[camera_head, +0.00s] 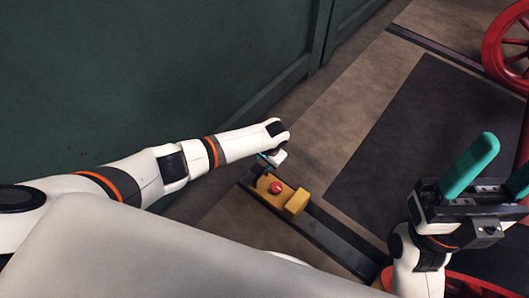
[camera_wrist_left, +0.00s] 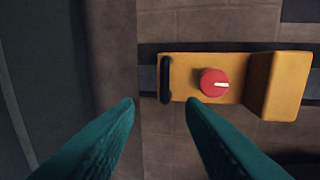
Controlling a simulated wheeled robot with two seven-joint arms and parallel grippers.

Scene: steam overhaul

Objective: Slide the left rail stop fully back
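The left rail stop (camera_head: 293,204) is a yellow block with a red round knob (camera_head: 277,187), sitting on a dark floor rail. In the left wrist view the yellow stop (camera_wrist_left: 236,68) shows its red knob (camera_wrist_left: 214,82) with a white mark, a raised block at its right end and a black handle bar (camera_wrist_left: 165,80) at its left end. My left gripper (camera_head: 266,159) is at the stop's left end, its fingertips mostly hidden. In the left wrist view its teal fingers (camera_wrist_left: 160,102) are apart and empty, either side of the bar's line. My right gripper (camera_head: 505,158) is open and empty.
The dark rail (camera_head: 335,238) runs diagonally across the brown floor. A green wall (camera_head: 200,70) stands close on the left arm's far side. A red spoked wheel (camera_head: 493,48) is at the upper right. A dark floor panel (camera_head: 390,130) lies clear between.

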